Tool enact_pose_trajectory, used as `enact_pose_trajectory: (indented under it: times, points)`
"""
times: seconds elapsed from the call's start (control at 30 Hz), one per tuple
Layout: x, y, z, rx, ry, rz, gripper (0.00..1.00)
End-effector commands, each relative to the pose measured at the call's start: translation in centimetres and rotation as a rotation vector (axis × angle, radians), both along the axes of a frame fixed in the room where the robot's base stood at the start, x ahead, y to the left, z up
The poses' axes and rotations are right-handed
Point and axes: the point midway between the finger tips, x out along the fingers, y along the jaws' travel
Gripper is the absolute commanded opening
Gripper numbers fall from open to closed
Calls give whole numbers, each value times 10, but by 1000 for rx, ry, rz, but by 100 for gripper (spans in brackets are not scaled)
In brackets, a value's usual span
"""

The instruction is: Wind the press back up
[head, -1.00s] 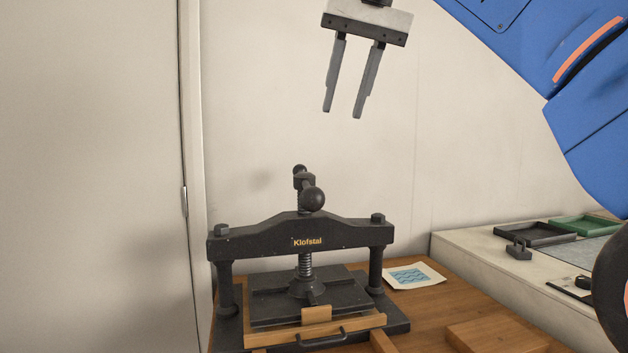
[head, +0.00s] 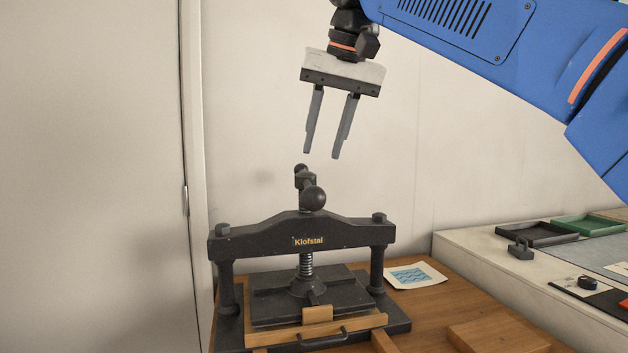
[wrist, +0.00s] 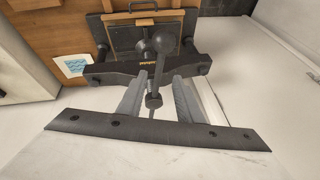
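The black press (head: 265,238), marked Klofstal, stands on the wooden table. Its handle bar with ball ends (head: 313,198) sits on top of the screw (head: 306,265), pointing roughly toward and away from the head camera. The platen (head: 345,297) is low, over a wooden frame (head: 280,337). My gripper (head: 321,156) is open and empty, pointing down just above the handle, apart from it in the head view. In the wrist view the handle (wrist: 158,72) shows between the two fingers (wrist: 157,93); whether they touch it cannot be told there.
A print with blue waves (head: 415,275) lies right of the press. A wooden block (head: 498,337) is at the front right. A pale counter (head: 480,255) holds a dark tray (head: 537,234), a green tray (head: 590,226) and small tools. A wall stands behind the press.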

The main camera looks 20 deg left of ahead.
Motion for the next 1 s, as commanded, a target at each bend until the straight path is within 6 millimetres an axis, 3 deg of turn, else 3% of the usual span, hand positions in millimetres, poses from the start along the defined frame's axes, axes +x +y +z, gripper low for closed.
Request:
enact_pose_trajectory:
  times: [0.3,0.5,0.93,0.97,1.0]
  points:
    - [15,17,-50,-1,1,0,32]
    - [22,24,-71,0,0,0,32]
    - [24,27,-78,2,-2,0,32]
    - [24,27,-78,2,-2,0,30]
    - [24,27,-78,2,-2,0,21]
